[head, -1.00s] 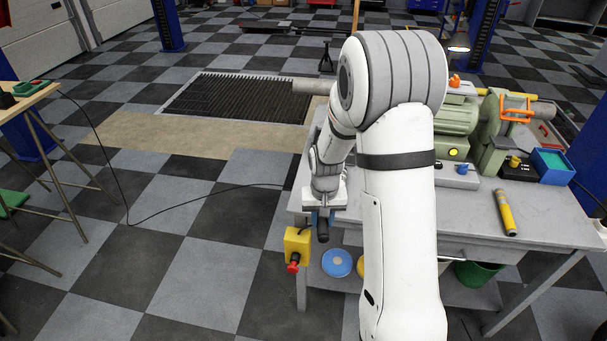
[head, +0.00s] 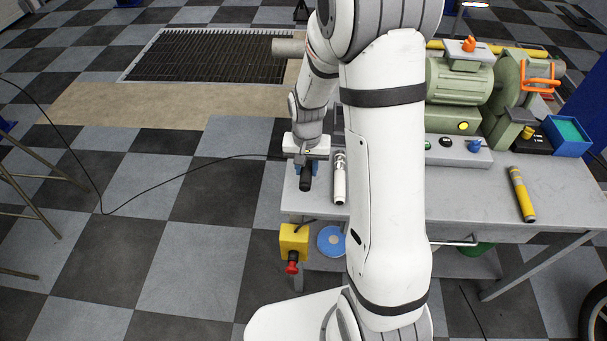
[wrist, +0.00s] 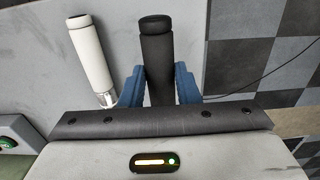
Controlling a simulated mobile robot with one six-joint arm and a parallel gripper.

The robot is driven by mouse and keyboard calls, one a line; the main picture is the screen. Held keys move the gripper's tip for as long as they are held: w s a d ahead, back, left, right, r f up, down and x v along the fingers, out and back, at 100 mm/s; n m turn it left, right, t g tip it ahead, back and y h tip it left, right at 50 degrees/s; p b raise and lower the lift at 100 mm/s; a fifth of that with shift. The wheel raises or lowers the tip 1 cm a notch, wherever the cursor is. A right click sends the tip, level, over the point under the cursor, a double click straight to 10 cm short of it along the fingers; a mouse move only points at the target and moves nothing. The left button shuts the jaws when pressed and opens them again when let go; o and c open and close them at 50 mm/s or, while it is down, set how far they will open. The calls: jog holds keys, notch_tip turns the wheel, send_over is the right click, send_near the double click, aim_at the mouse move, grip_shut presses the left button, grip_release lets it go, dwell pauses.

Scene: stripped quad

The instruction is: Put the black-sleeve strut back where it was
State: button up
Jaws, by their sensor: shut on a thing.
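The black-sleeve strut (head: 306,180) is upper left on the grey workbench, near its left edge. In the wrist view its dark cylinder with a rounded cap (wrist: 157,50) runs between the blue fingers. My gripper (head: 306,170) is shut on it, and the fingers (wrist: 160,86) press it from both sides. The strut's lower part is hidden behind the gripper body. I cannot tell whether the strut touches the bench top. A white-sleeve strut (head: 339,180) lies just right of it, apart from it; it also shows in the wrist view (wrist: 90,55).
The workbench (head: 460,195) carries a yellow strut (head: 521,193), a green bench grinder (head: 460,90), a switch box (head: 458,150) and a blue tray (head: 567,136). A yellow box with a red button (head: 293,243) hangs at the bench's front left.

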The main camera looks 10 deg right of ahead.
jog(key=shift+s+a+f, duration=0.1)
jog(key=shift+s+f, duration=0.05)
jog(key=shift+f, duration=1.95)
jog(key=shift+f, duration=0.25)
jog(key=o, duration=1)
jog(key=shift+r, duration=0.1)
